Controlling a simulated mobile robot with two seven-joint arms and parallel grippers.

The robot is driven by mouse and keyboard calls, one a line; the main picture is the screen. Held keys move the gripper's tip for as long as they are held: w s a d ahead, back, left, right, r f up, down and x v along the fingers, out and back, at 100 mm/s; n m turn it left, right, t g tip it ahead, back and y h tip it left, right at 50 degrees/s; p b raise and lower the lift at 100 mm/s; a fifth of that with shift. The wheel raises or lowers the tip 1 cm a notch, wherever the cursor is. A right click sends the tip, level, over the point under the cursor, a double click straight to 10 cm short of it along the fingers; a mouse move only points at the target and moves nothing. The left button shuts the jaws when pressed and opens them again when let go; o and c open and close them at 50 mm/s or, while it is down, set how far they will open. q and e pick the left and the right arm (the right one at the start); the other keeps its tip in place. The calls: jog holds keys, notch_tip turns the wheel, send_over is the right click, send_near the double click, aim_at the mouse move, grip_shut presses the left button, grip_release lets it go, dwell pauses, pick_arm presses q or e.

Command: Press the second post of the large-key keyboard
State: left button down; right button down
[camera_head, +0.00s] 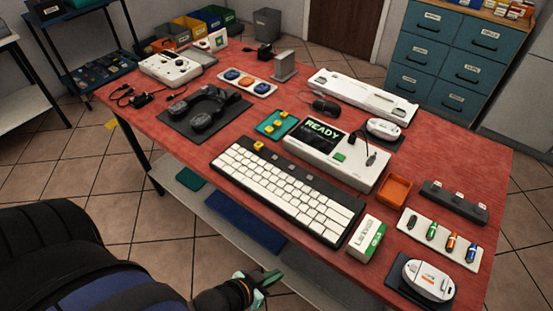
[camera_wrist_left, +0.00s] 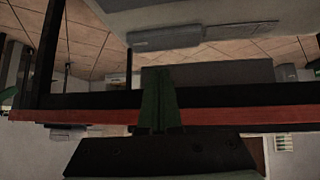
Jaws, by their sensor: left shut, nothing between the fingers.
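The large-key keyboard (camera_head: 283,195), with white keys in a dark frame, lies near the front edge of the red table. A dark strip runs along its back with small raised posts. The leftmost post (camera_head: 258,146) is yellow; the grey second post (camera_head: 277,154) sits to its right. My left gripper (camera_head: 266,281), with green fingers, is low in front of the table edge, apart from the keyboard. It is shut and empty. In the left wrist view its green fingers (camera_wrist_left: 160,85) point toward the table's red edge band, and no keyboard shows. My right gripper is not in view.
Behind the keyboard stand a white box with a READY screen (camera_head: 331,150) and a teal pad (camera_head: 277,124) with yellow blocks. A green-and-white carton (camera_head: 367,239) stands at its right end. The table's front edge (camera_head: 190,172) lies between gripper and keyboard.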

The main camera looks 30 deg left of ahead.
pick_arm(q)
jog(key=shift+a, duration=0.1)
jog(key=w+a+r+n+g+p, duration=0.1)
jog(key=w+a+r, duration=0.2)
jog(key=w+r, duration=0.1)
jog(key=w+a+r+n+g+p, duration=0.1)
jog(key=w+a+r+p, duration=0.1)
jog(key=w+a+r, duration=0.2)
jog(key=w+a+r+n+g+p, duration=0.1)
jog(key=w+a+r+p, duration=0.1)
jog(key=w+r, duration=0.4)
jog(key=shift+w+a, duration=0.35)
jog(key=shift+w, duration=0.4)
jog(key=shift+w+a, duration=0.35)
jog(key=shift+w, duration=0.4)
jog(key=w+a+r+n+t+h, duration=0.1)
jog(key=w+a+r+n+t, duration=0.1)
jog(key=w+a+r, duration=0.5)
jog(key=shift+w+a+n, duration=0.15)
jog(key=shift+w+n, duration=0.55)
jog(key=shift+w, duration=0.4)
jog(key=shift+f, duration=0.1)
